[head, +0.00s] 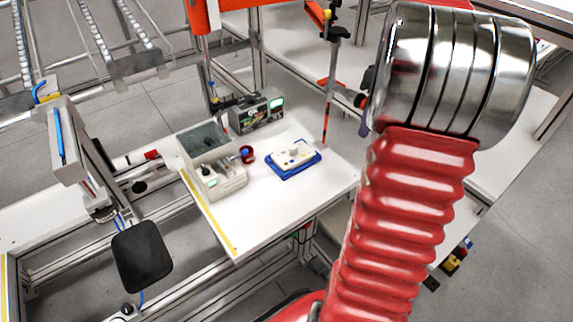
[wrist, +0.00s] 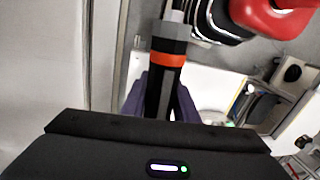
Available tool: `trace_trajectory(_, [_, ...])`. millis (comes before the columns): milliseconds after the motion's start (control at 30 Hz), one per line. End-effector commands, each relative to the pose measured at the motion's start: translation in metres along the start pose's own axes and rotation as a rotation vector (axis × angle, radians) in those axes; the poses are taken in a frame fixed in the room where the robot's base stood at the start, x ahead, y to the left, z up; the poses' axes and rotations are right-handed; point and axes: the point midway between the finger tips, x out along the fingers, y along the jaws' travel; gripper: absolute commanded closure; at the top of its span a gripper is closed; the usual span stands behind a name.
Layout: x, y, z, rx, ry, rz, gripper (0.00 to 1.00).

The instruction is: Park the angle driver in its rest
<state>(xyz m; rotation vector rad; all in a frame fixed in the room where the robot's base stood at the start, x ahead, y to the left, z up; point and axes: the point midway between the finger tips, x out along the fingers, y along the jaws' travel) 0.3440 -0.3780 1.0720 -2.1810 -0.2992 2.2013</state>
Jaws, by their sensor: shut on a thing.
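The angle driver (wrist: 168,60) shows in the wrist view as a dark tool with a grey collar and an orange ring. My gripper (wrist: 163,97) is shut on its black body, with a dark purple finger on each side. The tool's far end runs up out of the wrist picture. In the head view my arm hides most of the gripper; only a small purple and orange-red bit shows at the arm's left edge. I cannot make out the driver's rest for certain in either view.
A white table (head: 300,205) holds a grey machine (head: 215,165), a box with a green display (head: 257,112), a red cup (head: 247,154) and a blue tray (head: 293,160) with a pale part. An upright post (head: 331,80) stands behind. The table's front right is clear.

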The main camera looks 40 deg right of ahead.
Motion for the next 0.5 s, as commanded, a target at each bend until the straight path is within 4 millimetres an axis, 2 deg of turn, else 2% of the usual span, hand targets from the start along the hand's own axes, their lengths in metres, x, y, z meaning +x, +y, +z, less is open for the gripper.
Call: trace_trajectory(500, [-0.004,0.029,-0.019,0.0,0.0,0.0,1.0])
